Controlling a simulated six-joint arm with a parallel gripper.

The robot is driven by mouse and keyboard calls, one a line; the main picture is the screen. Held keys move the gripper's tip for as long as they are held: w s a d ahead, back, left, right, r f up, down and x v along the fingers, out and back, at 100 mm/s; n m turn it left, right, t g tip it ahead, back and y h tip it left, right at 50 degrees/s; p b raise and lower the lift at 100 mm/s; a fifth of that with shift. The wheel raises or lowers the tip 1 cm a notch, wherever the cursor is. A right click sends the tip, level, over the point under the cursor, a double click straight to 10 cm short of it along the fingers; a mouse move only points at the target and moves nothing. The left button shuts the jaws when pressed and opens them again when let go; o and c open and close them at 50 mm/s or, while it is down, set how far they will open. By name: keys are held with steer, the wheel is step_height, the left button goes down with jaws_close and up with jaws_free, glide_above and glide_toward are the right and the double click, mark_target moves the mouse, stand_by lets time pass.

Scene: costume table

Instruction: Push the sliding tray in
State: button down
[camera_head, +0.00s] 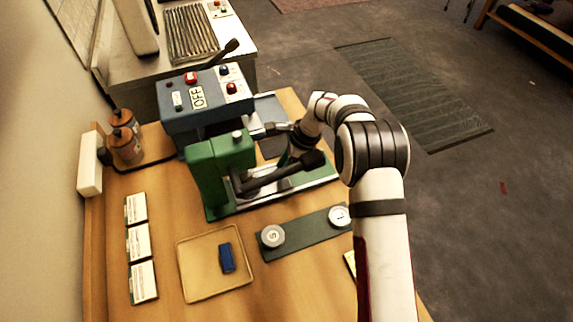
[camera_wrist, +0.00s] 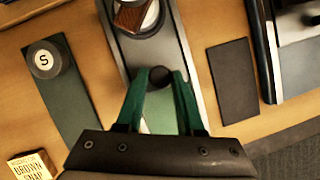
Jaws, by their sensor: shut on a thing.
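The green press (camera_head: 207,170) stands on the wooden table in the head view, with a dark lever reaching to the right. Its sliding tray runs in a pale metal track (camera_head: 310,185) along the base, out to the right; my arm partly covers it. In the wrist view the track (camera_wrist: 195,60) runs up the picture, with a dark round knob (camera_wrist: 160,77) in its middle. My gripper (camera_wrist: 160,82) has its green fingers on either side of this knob and is shut on it. In the head view my gripper (camera_head: 288,157) is low over the track, partly hidden.
A blue control box (camera_head: 197,98) marked OFF stands behind the press. A dark strip (camera_head: 300,233) with lettered discs lies in front, beside a shallow tan tray (camera_head: 205,287) holding a blue block (camera_head: 227,258). A dark flat pad (camera_wrist: 235,80) lies right of the track.

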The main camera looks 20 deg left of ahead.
steer(key=shift+s+a, duration=0.2)
steer(key=shift+s, duration=0.05)
steer(key=c, duration=0.5)
jaws_free()
steer(key=shift+c, duration=0.2)
steer(key=shift+w, duration=0.1)
steer(key=v, duration=1.5)
steer(key=shift+d+r, duration=0.3)
steer(key=shift+w, duration=0.15)
